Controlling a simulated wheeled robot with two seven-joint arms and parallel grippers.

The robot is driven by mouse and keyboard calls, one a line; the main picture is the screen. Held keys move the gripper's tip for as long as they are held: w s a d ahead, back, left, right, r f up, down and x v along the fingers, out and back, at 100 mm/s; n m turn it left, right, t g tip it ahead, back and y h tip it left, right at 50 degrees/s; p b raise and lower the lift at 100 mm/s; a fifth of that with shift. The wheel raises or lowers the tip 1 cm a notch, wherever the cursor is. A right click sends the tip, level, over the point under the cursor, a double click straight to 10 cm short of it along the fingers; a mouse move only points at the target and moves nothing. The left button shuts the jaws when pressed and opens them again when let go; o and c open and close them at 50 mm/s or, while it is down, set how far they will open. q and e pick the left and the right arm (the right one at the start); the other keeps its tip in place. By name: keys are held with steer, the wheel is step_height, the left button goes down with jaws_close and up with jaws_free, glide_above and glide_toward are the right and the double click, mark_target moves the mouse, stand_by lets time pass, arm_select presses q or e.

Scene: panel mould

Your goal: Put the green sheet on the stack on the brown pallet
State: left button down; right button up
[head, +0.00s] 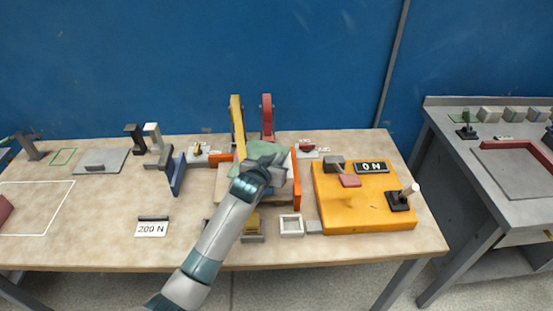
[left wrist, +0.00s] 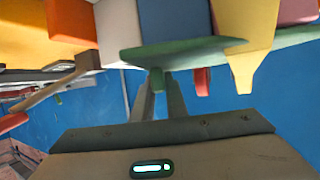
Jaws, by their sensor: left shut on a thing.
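The green sheet (head: 264,150) is in the middle of the table, in front of the yellow and red uprights. My left gripper (head: 264,168) is at its near side. In the left wrist view the green sheet (left wrist: 175,53) is seen edge-on, and the fingers (left wrist: 160,95) are shut on a small green tab of it. A tan slab (head: 226,180), perhaps the brown pallet or part of the stack, lies below the sheet, largely hidden by my arm. I cannot tell whether the sheet touches what is under it. My right gripper is not in view.
A yellow upright (head: 237,120) and a red upright (head: 267,115) stand behind the sheet. An orange plate (head: 296,180) stands close on the right, a blue plate (head: 177,175) on the left. A yellow box (head: 340,205) with a lever is farther right. The table's front left is mostly clear.

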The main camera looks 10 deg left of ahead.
arm_select(q)
steer(key=c, duration=1.7)
jaws_free()
steer(key=shift+f, duration=0.1)
steer(key=shift+s, duration=0.1)
steer(key=b+v, duration=0.3)
steer(key=v, duration=1.4)
steer(key=shift+s+a, duration=0.1)
